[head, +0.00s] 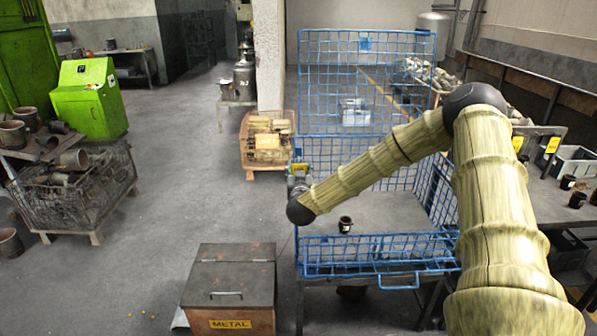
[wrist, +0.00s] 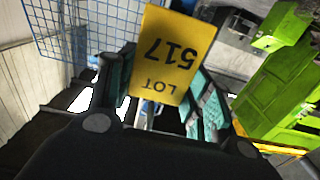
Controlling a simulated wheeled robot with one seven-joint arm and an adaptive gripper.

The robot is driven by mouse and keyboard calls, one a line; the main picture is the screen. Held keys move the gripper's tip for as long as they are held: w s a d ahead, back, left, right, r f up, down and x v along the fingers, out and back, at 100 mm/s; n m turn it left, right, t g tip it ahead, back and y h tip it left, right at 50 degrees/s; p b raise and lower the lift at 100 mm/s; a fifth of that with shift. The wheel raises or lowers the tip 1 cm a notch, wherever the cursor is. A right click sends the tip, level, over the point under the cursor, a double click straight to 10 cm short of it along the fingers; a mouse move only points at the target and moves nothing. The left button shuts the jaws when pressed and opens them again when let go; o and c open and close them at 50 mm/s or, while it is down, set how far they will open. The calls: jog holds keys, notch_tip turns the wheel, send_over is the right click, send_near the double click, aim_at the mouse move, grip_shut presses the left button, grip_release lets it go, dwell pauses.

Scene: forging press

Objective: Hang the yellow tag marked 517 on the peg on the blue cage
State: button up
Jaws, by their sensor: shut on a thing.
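The yellow tag (wrist: 166,52) reads "LOT 517" upside down in the wrist view. My gripper (wrist: 160,92) is shut on it, with the tag between its teal-padded fingers. In the head view my gripper (head: 298,172) is at the left side of the blue cage (head: 330,142), partly hidden by my own wrist. The blue mesh of the cage (wrist: 62,38) also shows at the upper left of the wrist view, apart from the tag. A small blue plate (head: 365,44) is on the cage's tall back panel. I cannot make out the peg clearly.
A dark cup (head: 345,224) stands inside the cage. A box marked METAL (head: 232,290) stands in front to the left.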

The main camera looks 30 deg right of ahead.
jog(key=o, duration=1.1)
jog(key=v, duration=1.2)
jog(key=shift+f, duration=0.15)
jog(key=s+a+f+n+g+y+b, duration=0.1)
jog(key=s+a+f+n+g+y, duration=0.15)
jog(key=s+a+f, duration=0.5)
jog(key=s+a+f+n+g+y, duration=0.1)
jog(key=s+a+f+y, duration=0.3)
jog(key=f, duration=0.7)
jog(key=s+a+f+n+g+y+b, duration=0.1)
jog(key=s+a+f+n+g+y, duration=0.1)
jog(key=a+f, duration=0.65)
jog(key=s+a+f+g, duration=0.1)
jog(key=s+f+g, duration=0.2)
jog(key=s, duration=0.7)
jog(key=s+a+f+g+b, duration=0.1)
jog(key=s+f+g, duration=0.2)
jog(key=s+f, duration=0.3)
jog(key=s+a+f+g, duration=0.1)
jog(key=s+f+g, duration=0.3)
jog(key=s, duration=1)
jog(key=shift+s+a+f+y, duration=0.3)
jog(key=shift+s+f+y, duration=0.1)
jog(key=shift+f, duration=0.15)
